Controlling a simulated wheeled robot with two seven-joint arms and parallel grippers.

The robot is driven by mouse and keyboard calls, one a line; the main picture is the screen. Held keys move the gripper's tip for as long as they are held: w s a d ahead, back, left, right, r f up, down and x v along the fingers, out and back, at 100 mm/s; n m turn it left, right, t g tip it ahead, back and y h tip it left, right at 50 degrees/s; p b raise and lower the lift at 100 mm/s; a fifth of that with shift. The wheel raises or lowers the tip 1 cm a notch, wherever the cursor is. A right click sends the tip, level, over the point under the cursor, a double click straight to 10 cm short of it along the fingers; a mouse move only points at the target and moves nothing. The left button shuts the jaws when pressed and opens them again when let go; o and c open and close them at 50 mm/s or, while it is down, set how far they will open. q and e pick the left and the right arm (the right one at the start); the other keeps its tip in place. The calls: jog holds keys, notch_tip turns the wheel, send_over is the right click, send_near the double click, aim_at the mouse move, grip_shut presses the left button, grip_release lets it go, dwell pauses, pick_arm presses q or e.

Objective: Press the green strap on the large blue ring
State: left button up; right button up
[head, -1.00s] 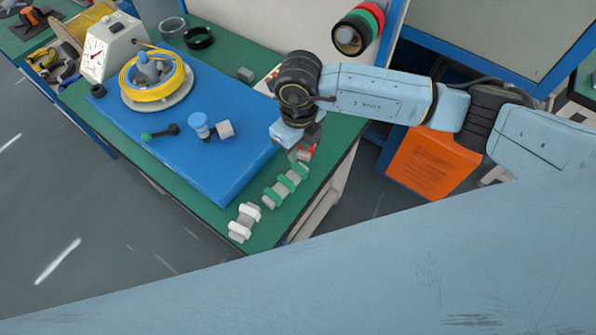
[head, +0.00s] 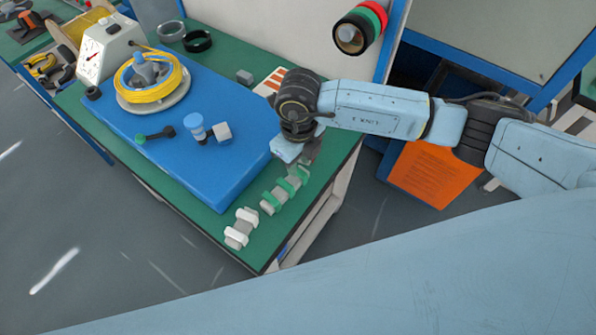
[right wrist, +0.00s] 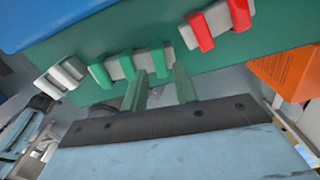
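Green straps (head: 285,189) sit on a grey block near the front right edge of the green table. They also show in the right wrist view (right wrist: 100,75). My right gripper (head: 306,155) is just above and behind that block in the head view. In the right wrist view its two fingers (right wrist: 160,88) are apart, with nothing clearly held between them. They point toward the right part of the green-strapped block; I cannot tell whether they touch it. A round stand (head: 152,98) bears a coiled yellow cable on the blue board. My left gripper is not in view.
White straps (head: 240,228) lie on a block at the near corner. Red straps (right wrist: 217,25) are right of the green ones in the wrist view. The blue board (head: 220,175) also bears small parts, including a blue-topped peg (head: 194,125). A dial gauge (head: 107,47) stands behind.

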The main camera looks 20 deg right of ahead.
jog(key=shift+f+b, duration=1.1)
jog(key=shift+f, duration=0.3)
jog(key=shift+r, duration=0.15)
jog(key=c, duration=0.6)
notch_tip(320, 180, up, 8)
jog(key=p, duration=0.6)
dwell(0.4)
